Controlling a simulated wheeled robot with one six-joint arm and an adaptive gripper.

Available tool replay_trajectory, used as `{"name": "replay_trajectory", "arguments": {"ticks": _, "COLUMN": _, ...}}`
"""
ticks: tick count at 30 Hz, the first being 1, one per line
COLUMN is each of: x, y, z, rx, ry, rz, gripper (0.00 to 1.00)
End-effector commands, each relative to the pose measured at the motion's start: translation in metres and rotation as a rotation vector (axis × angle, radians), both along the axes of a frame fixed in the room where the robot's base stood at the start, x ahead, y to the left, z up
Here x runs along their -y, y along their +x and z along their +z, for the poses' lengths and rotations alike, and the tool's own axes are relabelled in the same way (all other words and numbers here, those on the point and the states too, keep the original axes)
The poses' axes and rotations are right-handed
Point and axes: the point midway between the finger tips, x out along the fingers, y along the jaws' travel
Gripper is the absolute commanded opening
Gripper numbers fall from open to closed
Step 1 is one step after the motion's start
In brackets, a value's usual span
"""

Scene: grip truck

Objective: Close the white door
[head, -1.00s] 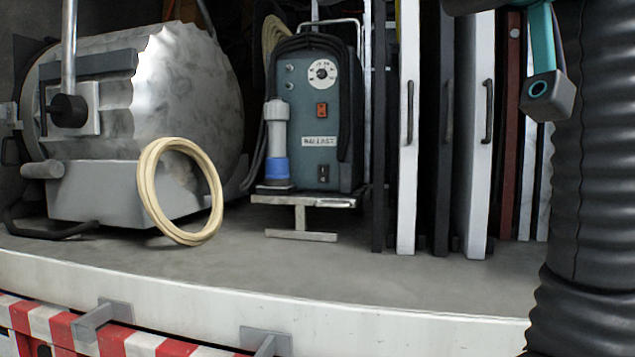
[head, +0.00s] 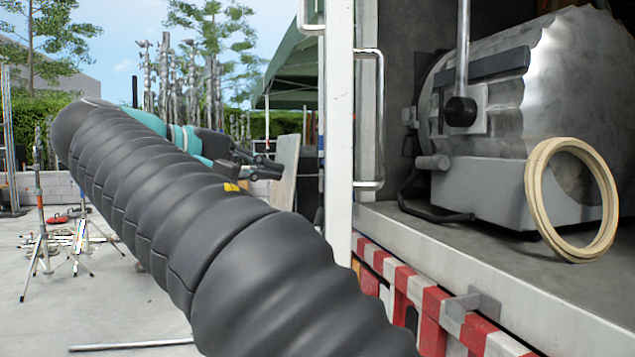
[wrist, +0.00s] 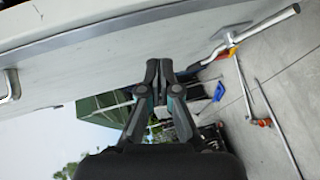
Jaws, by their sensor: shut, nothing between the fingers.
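The white door (head: 339,150) stands open at the left edge of the truck's cargo opening. I see it nearly edge-on in the head view, with a metal bar handle (head: 381,120) beside it. In the wrist view a large pale panel, apparently the door (wrist: 110,50), fills the top. My gripper (head: 280,160) is left of the door in the head view, on its outer side. In the wrist view my gripper (wrist: 159,68) is shut and empty, its fingertips overlapping the panel's lower edge. I cannot tell whether they touch it.
A red and white striped bumper (head: 440,305) runs below. Light stands (head: 40,225) are at left on the paved ground (head: 90,310). A green canopy (head: 290,75) is behind.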

Motion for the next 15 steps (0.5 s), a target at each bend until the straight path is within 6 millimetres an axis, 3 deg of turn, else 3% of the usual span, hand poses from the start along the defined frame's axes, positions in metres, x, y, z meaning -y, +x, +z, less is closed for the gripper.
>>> {"name": "replay_trajectory", "arguments": {"ticks": 3, "x": -0.027, "y": 0.022, "z": -0.019, "rx": 0.018, "ry": -0.138, "rz": -0.032, "gripper": 0.0}}
{"name": "replay_trajectory", "arguments": {"ticks": 7, "x": -0.042, "y": 0.034, "z": -0.029, "rx": 0.034, "ry": -0.22, "rz": -0.049, "gripper": 0.0}}
{"name": "replay_trajectory", "arguments": {"ticks": 11, "x": -0.044, "y": 0.04, "z": -0.032, "rx": 0.041, "ry": -0.249, "rz": -0.056, "gripper": 0.0}}
{"name": "replay_trajectory", "arguments": {"ticks": 15, "x": -0.032, "y": 0.049, "z": -0.032, "rx": 0.042, "ry": -0.249, "rz": -0.057, "gripper": 0.0}}
